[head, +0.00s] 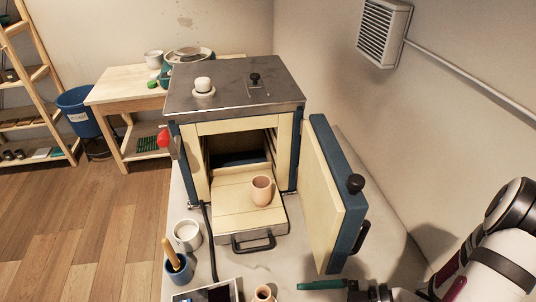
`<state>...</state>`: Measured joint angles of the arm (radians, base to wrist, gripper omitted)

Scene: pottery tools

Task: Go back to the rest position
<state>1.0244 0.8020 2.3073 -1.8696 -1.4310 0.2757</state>
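My white and black arm comes in from the lower right. Its end, my gripper (372,293), seems to be the dark shape at the bottom edge, partly cut off, and I cannot make out its fingers. A thin green object (320,285) lies just left of it; I cannot tell whether they touch. The kiln (235,85) stands open, with its blue-edged door (335,190) swung out to the right. Its shelf (235,204) is pulled out, and a pinkish clay cup (262,190) stands upright on it, apart from my gripper.
On the pale worktop are a white bowl (187,235), a blue cup with a wooden-handled tool (178,270), a small clay cup (264,293) and a dark-screened device (205,292). The open door stands between the kiln front and my arm. A wall vent (383,33) hangs at upper right.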

